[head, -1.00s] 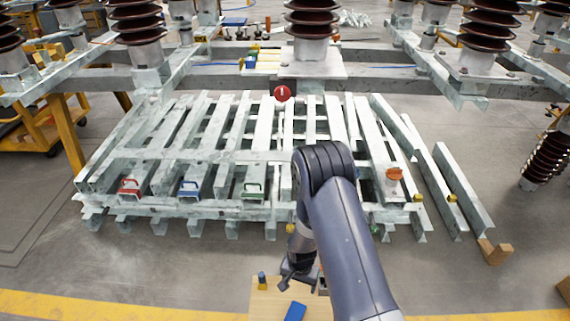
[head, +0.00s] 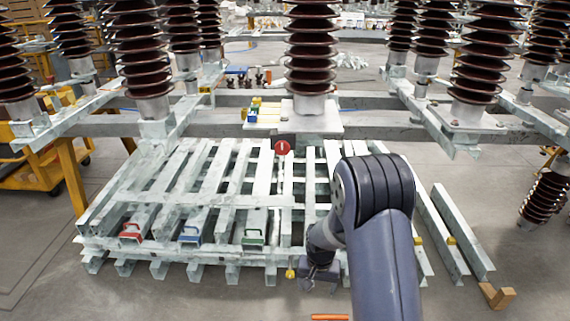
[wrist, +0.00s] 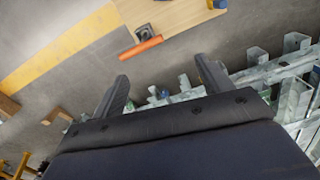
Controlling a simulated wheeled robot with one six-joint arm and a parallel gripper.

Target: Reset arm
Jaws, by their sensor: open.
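My arm reaches up from the bottom right of the head view and bends down over the front of the steel rack. My gripper (head: 308,283) hangs at the rack's front edge, low and centre. In the wrist view my gripper (wrist: 160,85) shows two dark fingers spread wide apart with nothing between them. It is open and empty.
The galvanised steel rack (head: 200,200) carries red (head: 131,231), blue (head: 190,234) and green (head: 253,237) handled items. Brown insulators (head: 311,50) stand behind. A wooden board (wrist: 180,22) and an orange-handled tool (wrist: 141,47) lie beyond my fingers.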

